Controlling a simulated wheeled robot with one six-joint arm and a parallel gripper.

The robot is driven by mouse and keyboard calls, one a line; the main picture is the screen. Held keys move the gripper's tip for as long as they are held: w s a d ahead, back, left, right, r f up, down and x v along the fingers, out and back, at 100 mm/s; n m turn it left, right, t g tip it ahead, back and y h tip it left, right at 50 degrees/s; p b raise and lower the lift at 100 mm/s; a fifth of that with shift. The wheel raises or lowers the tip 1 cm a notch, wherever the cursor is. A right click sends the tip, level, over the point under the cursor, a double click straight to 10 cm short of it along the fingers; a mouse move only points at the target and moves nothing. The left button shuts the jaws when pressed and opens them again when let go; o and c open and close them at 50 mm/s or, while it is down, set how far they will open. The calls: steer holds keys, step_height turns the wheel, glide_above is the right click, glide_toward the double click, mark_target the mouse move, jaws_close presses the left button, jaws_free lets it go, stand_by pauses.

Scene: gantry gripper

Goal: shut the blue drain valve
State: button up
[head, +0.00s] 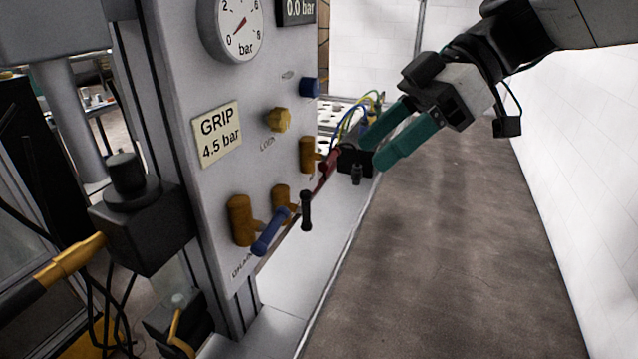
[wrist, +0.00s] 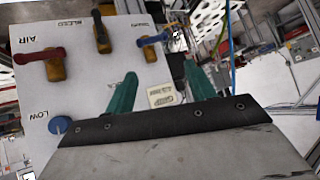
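The blue drain valve lever (head: 270,232) sits low on the grey panel, in front of its brass body (head: 240,220), and slants along the panel face. In the wrist view the blue lever (wrist: 153,39) juts sideways from its brass body (wrist: 148,52), near the upper middle. My gripper (head: 375,152) has two teal fingers, spread apart and empty. It is up and to the right of the blue lever in the head view, clear of it. In the wrist view the gripper (wrist: 160,76) shows a wide gap between its fingers, with the blue lever beyond them.
Beside it are the black bleed lever (head: 306,210) and red air lever (head: 325,173). A yellow knob (head: 279,120), blue knob (head: 309,87), dial gauge (head: 238,27) and GRIP plate (head: 217,134) sit above. A black box (head: 140,225) stands left. The floor (head: 440,250) right is clear.

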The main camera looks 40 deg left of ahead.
mark_target(277, 231)
steer(key=o, duration=0.6)
steer(key=shift+g, duration=0.6)
steer(key=s+f, duration=0.1)
steer(key=s, duration=0.1)
steer(key=s+a+f, duration=0.1)
steer(key=shift+s+a+f, duration=0.1)
steer(key=shift+s+f, duration=0.05)
steer(key=shift+s, duration=0.2)
steer(key=s+a+f+m+g+y, duration=0.25)
steer(key=s+f+m+y, duration=0.35)
steer(key=m, duration=0.8)
step_height(277, 231, down, 4)
steer(key=w+a+m+t+y, duration=0.15)
steer(key=m+t+y, duration=0.45)
steer(key=m, duration=2.1)
steer(key=shift+t+h, duration=0.35)
steer(key=shift+h, duration=0.15)
steer(key=x, duration=0.7)
steer(key=shift+w+f, duration=0.1)
